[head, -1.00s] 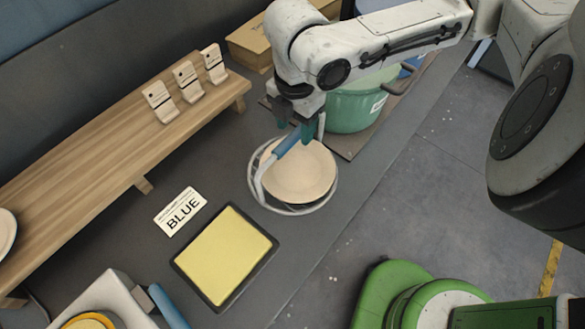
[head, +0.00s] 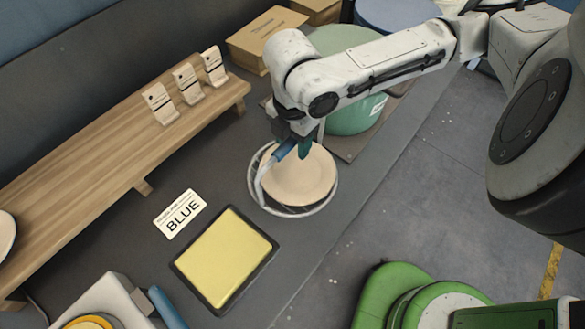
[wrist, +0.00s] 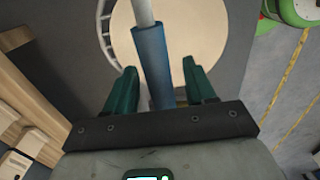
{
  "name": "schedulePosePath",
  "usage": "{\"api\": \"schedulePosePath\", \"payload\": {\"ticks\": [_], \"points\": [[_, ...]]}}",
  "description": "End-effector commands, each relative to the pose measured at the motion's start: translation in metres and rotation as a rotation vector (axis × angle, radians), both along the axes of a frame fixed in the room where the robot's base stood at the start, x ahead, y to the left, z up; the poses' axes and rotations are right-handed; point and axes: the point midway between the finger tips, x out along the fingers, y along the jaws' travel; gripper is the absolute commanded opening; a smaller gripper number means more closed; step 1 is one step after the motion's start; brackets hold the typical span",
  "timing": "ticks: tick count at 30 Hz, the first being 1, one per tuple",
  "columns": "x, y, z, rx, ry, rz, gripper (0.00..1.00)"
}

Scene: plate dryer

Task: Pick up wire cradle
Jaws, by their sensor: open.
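The wire cradle (head: 256,186) is a pale wire ring on the dark worktop, with a blue handle (head: 284,150) slanting up on its left side. A round beige plate (head: 302,178) lies in it. My gripper (head: 297,146) is over the upper part of the cradle, at the blue handle. In the wrist view, the blue handle (wrist: 152,62) runs between the green fingers of my gripper (wrist: 158,82), with a gap on each side. The gripper is open. The handle's top end is partly hidden by my gripper.
A green pot (head: 352,112) stands behind on a board. A wooden bench (head: 110,160) with several small stands runs along the left. A yellow pad in a black tray (head: 225,256) and a BLUE card (head: 181,213) lie in front. Cardboard boxes (head: 262,38) stand at the back.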

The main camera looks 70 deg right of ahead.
Motion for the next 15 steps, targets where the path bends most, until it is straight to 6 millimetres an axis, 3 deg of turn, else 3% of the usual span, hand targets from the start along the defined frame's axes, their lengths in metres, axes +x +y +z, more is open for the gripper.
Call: {"api": "schedulePosePath", "payload": {"ticks": [12,15], "points": [[0.0,0.0,-0.0022,0.0,0.0,0.0,0.55],[0.0,0.0,-0.0021,0.0,0.0,0.0,0.45]]}}
